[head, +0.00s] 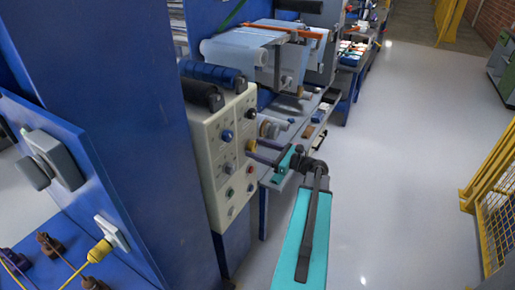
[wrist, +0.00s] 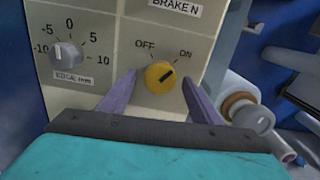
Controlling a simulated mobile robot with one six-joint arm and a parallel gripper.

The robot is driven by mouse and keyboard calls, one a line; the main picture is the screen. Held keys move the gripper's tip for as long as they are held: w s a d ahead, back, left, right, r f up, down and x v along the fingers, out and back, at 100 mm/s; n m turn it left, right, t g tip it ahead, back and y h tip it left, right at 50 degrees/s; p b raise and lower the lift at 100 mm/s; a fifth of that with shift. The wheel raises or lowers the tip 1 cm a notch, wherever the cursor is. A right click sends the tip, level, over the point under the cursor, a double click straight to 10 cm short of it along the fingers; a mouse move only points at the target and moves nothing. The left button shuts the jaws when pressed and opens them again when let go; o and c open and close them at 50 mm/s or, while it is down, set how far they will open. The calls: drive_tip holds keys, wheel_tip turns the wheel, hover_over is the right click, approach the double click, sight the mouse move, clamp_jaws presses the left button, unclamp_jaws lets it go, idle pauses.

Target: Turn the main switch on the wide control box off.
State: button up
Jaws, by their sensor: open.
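The cream control box (head: 208,150) stands left of centre in the head view, with several knobs and buttons on its face. In the wrist view its panel (wrist: 100,25) fills the upper left. A round yellow switch (wrist: 160,77) sits there below the labels OFF and ON. Its black mark slants up to the right, toward ON. The yellow switch also shows small in the head view (head: 251,145). My gripper (wrist: 159,74) is open, its two purple fingers one on each side of the switch with gaps visible. In the head view my gripper (head: 254,152) is at the box's right edge.
A grey EDGE mm dial (wrist: 67,55) is left of the switch. A brown and grey roller end (wrist: 245,110) lies close to the right finger. Film rollers (head: 235,50) stand behind the box. The floor (head: 400,130) at right is clear up to a yellow fence (head: 490,190).

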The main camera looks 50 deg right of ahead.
drive_tip(key=shift+w+a, duration=0.1)
drive_tip(key=shift+w, duration=0.15)
drive_tip(key=c, duration=1)
drive_tip(key=shift+c, duration=0.2)
